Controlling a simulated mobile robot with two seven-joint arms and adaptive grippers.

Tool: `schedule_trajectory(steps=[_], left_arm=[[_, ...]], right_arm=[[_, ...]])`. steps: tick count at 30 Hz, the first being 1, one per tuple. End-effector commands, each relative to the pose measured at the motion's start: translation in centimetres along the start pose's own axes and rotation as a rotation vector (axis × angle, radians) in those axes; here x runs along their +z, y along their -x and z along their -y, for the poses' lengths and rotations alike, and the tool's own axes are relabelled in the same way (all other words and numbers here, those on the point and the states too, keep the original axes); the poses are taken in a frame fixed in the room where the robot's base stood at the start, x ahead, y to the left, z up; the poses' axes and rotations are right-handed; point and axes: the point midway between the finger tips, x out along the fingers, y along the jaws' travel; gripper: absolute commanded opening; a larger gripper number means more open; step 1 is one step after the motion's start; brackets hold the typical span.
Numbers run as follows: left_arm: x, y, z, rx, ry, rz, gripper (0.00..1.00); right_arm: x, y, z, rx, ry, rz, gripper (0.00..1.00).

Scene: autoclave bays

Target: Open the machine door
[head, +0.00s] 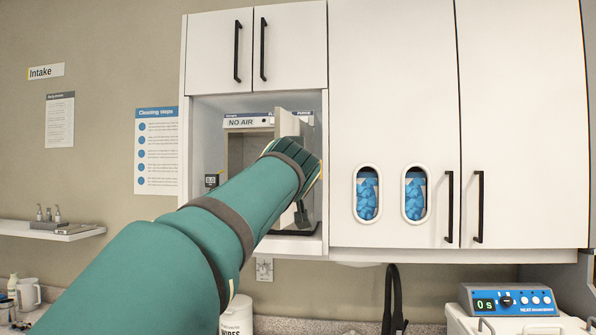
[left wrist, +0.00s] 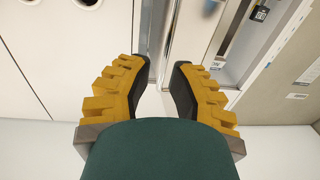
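The machine (head: 235,150) sits in the open niche of the white wall cabinet, with a "NO AIR" label on its top front. Its door (head: 291,122) stands partly open, its pale edge jutting out of the niche, and part of the interior shows to the left of it. My left arm covers the lower part of the machine and door. My left gripper (head: 302,213) is at the right side of the niche, mostly hidden by its own wrist. In the left wrist view its yellow, black-padded fingers (left wrist: 166,88) are apart, with a pale upright panel beyond them. Any contact is unclear. My right gripper is out of view.
Closed white cabinet doors (head: 390,90) with black handles flank the niche on the right, and two small doors (head: 253,45) are above it. A wall shelf (head: 62,232) is at left. A blue-fronted device (head: 508,301) stands at lower right.

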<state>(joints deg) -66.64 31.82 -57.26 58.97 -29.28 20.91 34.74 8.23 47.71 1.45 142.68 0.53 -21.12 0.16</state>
Motion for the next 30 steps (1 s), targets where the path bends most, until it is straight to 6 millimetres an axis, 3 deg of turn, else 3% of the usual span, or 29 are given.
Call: schedule_trajectory(steps=[9,30], left_arm=[[0.0,2.7,-0.1,0.002,0.002,0.000,0.19],[0.1,3.1,0.1,0.000,0.001,0.001,0.19]], right_arm=[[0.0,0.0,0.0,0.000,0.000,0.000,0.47],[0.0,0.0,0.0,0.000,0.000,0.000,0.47]])
